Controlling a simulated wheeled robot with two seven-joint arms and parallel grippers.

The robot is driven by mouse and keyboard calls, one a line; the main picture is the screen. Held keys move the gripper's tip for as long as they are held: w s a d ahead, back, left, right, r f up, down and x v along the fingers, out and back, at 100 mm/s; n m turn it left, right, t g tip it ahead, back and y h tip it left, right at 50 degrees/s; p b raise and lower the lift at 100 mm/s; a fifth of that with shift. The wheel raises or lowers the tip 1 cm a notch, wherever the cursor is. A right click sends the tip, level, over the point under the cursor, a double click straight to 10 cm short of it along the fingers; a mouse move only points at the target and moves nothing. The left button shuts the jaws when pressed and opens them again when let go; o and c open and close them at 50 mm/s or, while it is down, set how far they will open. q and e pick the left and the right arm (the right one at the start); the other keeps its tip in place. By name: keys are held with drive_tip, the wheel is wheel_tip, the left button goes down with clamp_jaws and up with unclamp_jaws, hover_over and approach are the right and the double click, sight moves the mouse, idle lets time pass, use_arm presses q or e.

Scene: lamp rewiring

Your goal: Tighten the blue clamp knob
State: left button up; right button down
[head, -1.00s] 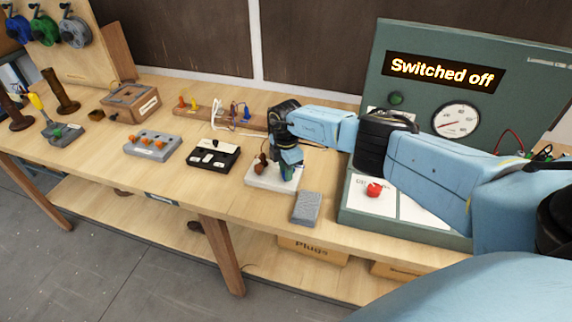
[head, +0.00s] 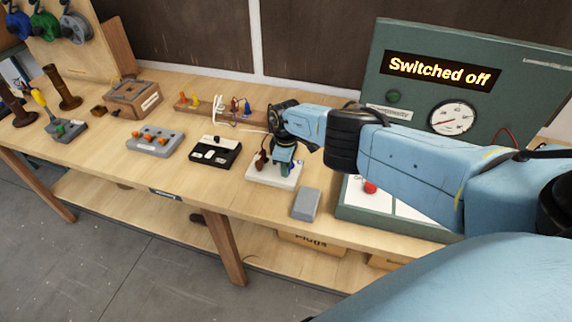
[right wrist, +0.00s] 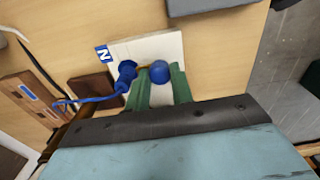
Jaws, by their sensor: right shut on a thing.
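The blue clamp knob (right wrist: 159,71) shows in the right wrist view as a round blue ball at a white block (right wrist: 145,48). My right gripper (head: 284,168) has its green fingers on both sides of the knob and is shut on it. Beside the knob, to the left, is a blue fitting (right wrist: 126,73) with a blue wire, near a blue "N" label (right wrist: 103,53). In the head view the white block (head: 262,175) lies under my gripper, which hides the blue knob there. My left gripper is not in view.
A grey block (head: 306,204) lies at the front of the white block. The green test panel (head: 445,40) reads "Switched off" and stands at the right, partly behind my right arm. A black-and-white switch box (head: 213,152) and a grey box with orange knobs (head: 155,143) stand left.

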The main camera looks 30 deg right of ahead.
drive_tip(key=shift+m, duration=0.3)
idle(0.4)
drive_tip(key=c, duration=1.5)
unclamp_jaws()
drive_tip(key=shift+r, duration=0.15)
wheel_tip(320, 180, up, 2)
drive_tip(key=p, duration=0.2)
drive_tip(key=shift+r+p, duration=0.25)
drive_tip(key=shift+p, duration=0.15)
drive_tip(key=shift+d+r+p, duration=0.1)
drive_tip(key=shift+r+p, duration=0.75)
drive_tip(key=shift+r, duration=0.5)
wheel_tip(320, 180, up, 2)
drive_tip(key=shift+b, duration=0.35)
wheel_tip(320, 180, up, 6)
